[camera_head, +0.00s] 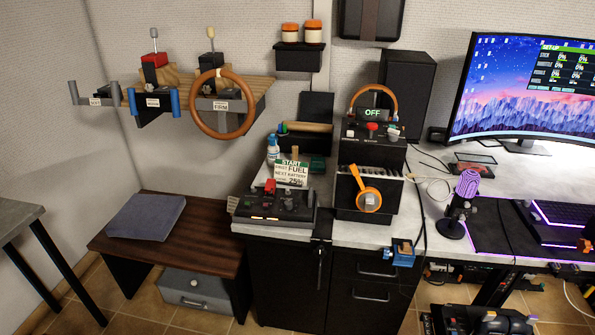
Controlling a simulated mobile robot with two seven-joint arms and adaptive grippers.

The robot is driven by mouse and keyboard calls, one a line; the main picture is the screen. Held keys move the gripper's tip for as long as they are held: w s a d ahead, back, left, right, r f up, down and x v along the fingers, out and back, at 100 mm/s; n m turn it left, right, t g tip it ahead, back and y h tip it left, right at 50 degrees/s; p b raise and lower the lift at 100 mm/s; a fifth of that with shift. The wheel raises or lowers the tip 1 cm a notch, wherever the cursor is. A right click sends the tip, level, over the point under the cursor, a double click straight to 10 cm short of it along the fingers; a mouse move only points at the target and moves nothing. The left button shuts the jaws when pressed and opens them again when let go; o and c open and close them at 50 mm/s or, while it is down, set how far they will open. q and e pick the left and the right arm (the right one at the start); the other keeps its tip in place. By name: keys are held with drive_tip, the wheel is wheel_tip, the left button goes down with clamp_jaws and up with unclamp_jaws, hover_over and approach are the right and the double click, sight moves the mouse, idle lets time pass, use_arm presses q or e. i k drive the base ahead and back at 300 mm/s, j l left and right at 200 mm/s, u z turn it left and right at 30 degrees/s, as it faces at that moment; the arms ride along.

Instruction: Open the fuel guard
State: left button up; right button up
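A dark switch panel (290,213) sits on the left end of the grey desk. A small red piece (269,186) stands up on it, which looks like a switch guard. A sign (290,174) behind it reads START, FIRST FUEL, NEXT BATTERY 25%. Which part is the fuel guard, and whether it is open or shut, is too small to tell. Lit orange marks show on the panel's front. Neither of my grippers is in view.
Right of the panel stands a black box with an OFF display (373,114) and an orange lever (368,199). A purple microphone (461,204) and monitor are farther right. An orange wheel (222,104) hangs on the left wall shelf. A low wooden bench (208,238) stands below.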

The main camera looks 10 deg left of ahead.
sight(270, 183)
drive_tip(key=i+j, duration=0.1)
drive_tip(key=j, duration=0.3)
drive_tip(key=i+j, duration=0.1)
drive_tip(key=j, duration=0.75)
drive_tip(key=i, duration=0.05)
